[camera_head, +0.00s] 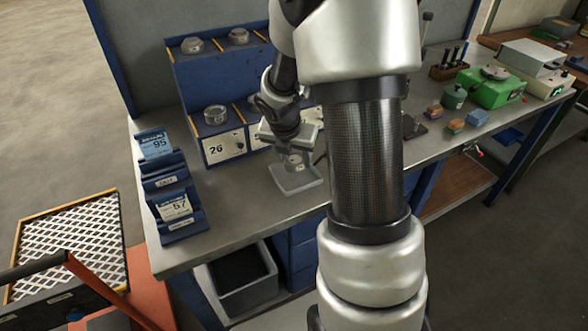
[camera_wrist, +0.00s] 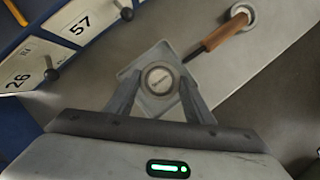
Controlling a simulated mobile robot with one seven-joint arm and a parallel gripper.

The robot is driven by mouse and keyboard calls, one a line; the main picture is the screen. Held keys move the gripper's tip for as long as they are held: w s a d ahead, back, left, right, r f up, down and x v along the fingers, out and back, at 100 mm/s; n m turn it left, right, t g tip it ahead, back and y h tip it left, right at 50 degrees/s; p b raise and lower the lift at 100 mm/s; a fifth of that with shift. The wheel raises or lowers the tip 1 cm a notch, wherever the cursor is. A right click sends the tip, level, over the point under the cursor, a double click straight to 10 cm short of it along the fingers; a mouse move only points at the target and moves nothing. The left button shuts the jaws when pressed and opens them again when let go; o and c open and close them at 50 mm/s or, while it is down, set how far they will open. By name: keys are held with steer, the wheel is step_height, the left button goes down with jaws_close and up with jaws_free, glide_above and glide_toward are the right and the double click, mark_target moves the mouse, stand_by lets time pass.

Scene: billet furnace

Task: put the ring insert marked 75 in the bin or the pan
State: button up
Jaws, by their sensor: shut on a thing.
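My gripper (camera_head: 294,156) is over the bench and shut on a small round metal ring insert (camera_wrist: 160,79). The insert sits between the two fingertips in the wrist view, with its pale face up; its marking is too small to read. A shallow grey square pan (camera_head: 297,184) lies on the bench directly under the gripper. Its rim also shows around the insert in the wrist view (camera_wrist: 127,74). I cannot tell whether the insert touches the pan floor. A grey open bin (camera_head: 243,296) stands below the bench top.
A blue rack (camera_head: 215,73) with round metal pieces and a 26 label stands behind the pan. Blue holders (camera_head: 181,224) with cards 95 and 57 stand at the left. A wooden-handled tool (camera_wrist: 228,33) lies nearby. Green equipment (camera_head: 490,88) is at the right.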

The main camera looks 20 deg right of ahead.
mark_target(293, 162)
steer(key=shift+f+b, duration=0.5)
steer(key=shift+f, duration=1.15)
steer(key=shift+f, duration=0.1)
steer(key=shift+f, duration=0.15)
steer(key=o, duration=1.6)
steer(key=shift+c, duration=0.2)
